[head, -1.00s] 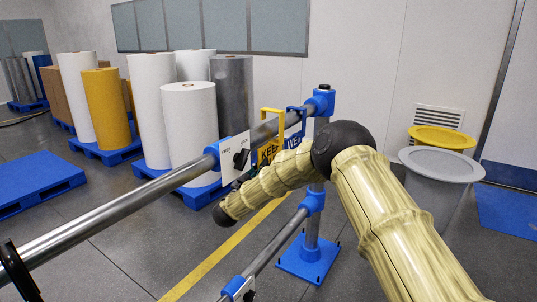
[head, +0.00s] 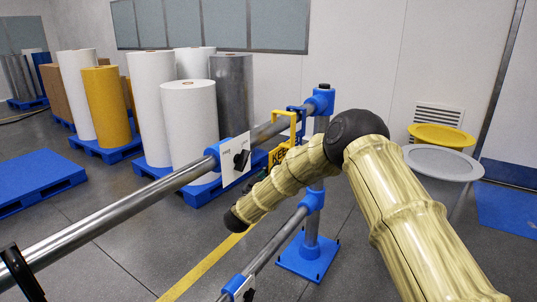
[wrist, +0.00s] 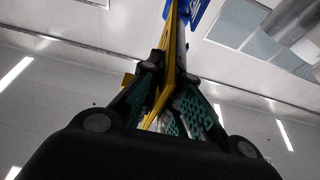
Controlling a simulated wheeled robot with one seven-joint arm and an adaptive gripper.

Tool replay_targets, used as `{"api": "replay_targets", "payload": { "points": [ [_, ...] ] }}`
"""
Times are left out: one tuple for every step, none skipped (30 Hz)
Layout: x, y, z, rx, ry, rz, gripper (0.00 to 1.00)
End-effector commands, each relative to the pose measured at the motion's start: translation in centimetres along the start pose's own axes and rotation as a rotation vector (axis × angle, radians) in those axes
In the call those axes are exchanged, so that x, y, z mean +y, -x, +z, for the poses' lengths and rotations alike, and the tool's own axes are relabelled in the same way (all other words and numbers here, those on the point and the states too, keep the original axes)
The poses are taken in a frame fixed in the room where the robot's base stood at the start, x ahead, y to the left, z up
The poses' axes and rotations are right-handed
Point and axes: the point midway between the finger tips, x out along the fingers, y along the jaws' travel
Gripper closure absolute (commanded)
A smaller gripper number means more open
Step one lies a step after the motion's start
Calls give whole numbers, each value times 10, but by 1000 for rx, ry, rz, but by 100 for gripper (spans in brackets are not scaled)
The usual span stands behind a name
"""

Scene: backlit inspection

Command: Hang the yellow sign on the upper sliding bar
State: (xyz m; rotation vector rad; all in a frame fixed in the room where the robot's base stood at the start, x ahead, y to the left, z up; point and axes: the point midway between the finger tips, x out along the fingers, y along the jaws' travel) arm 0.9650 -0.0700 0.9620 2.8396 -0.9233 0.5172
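The yellow sign (head: 280,155) hangs below a yellow hook (head: 283,113) by the upper bar (head: 130,205), near the bar's far end in the head view. My arm covers most of the sign's face. I cannot tell whether the hook rests on the bar or is just above or beside it. In the wrist view the sign (wrist: 167,70) shows edge-on between the green-padded fingers of my gripper (wrist: 168,72), which is closed on it. My gripper's fingers are hidden in the head view.
A white plate with a black knob (head: 241,160) sits on the upper bar, left of the sign. A lower bar (head: 275,252) runs beneath. Paper rolls (head: 190,120) stand behind.

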Motion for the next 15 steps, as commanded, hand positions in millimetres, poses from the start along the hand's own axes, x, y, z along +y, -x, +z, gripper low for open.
{"api": "replay_targets", "payload": {
  "points": [
    [2, -1, -1, 0, 0, 0, 100],
    [4, -1, -1, 1, 0, 0, 100],
    [6, -1, -1, 1, 0, 0, 100],
    [7, -1, -1, 1, 0, 0, 100],
    [8, 0, -1, 0, 0, 0, 100],
    [10, 0, -1, 0, 0, -1, 100],
    [11, 0, -1, 0, 0, -1, 100],
    [13, 0, -1, 0, 0, -1, 100],
    [14, -1, -1, 0, 0, 0, 100],
    [16, -1, -1, 1, 0, 0, 100],
    [17, -1, -1, 1, 0, 0, 100],
    [19, -1, -1, 1, 0, 0, 100],
    [20, -1, -1, 0, 0, 0, 100],
    [22, 0, -1, 0, 0, 0, 100],
    [24, 0, -1, 0, 0, 0, 100]
  ]
}}
